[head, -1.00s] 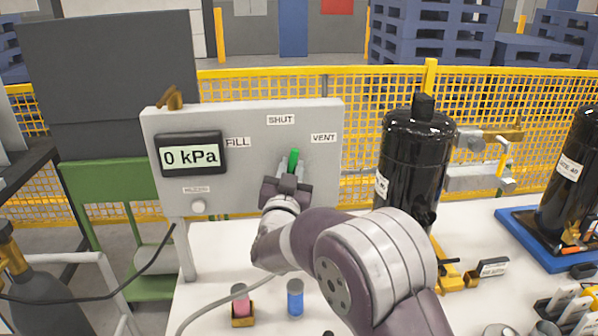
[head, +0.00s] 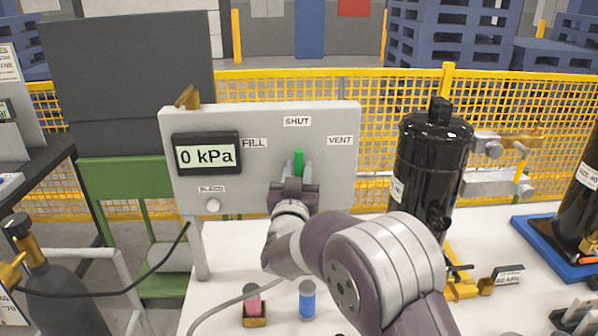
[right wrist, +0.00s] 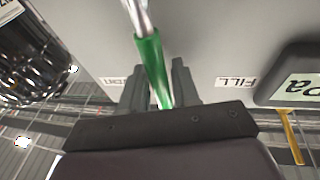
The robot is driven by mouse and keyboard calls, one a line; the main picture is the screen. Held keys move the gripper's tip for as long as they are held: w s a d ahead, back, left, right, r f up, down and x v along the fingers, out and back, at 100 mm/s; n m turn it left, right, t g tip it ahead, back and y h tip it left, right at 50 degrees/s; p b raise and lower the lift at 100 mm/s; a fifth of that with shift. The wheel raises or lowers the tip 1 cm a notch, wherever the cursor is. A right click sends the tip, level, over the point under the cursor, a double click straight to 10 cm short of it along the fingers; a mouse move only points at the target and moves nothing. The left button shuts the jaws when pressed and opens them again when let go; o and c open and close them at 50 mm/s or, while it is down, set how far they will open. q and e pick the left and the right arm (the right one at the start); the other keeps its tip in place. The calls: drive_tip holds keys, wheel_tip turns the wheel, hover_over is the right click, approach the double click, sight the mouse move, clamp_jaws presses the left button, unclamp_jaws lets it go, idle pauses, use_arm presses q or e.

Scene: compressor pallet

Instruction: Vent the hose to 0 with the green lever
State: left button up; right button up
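The green lever (head: 299,162) stands upright on the grey panel (head: 265,190), pointing at the SHUT label (head: 297,121). The VENT label (head: 340,140) is to its right and the FILL label (head: 255,143) to its left. The display (head: 207,156) reads 0 kPa. My right gripper (head: 299,172) is at the lever with one finger on each side and a narrow gap showing. In the right wrist view the green lever (right wrist: 152,65) lies between the fingers (right wrist: 158,82); any light contact is unclear. The hose (head: 225,304) runs along the white table. My left gripper is out of view.
A black compressor (head: 430,165) stands right of the panel, close to my right arm. A pink piece in a small holder (head: 254,308) and a blue cylinder (head: 307,300) stand on the table below. A gas bottle (head: 55,290) is at lower left.

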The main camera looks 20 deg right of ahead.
drive_tip(key=shift+o, duration=0.3)
drive_tip(key=b+v, duration=0.1)
drive_tip(key=v, duration=1.1)
drive_tip(key=shift+s, duration=0.3)
drive_tip(key=shift+a+f, duration=0.1)
drive_tip(key=shift+a, duration=0.05)
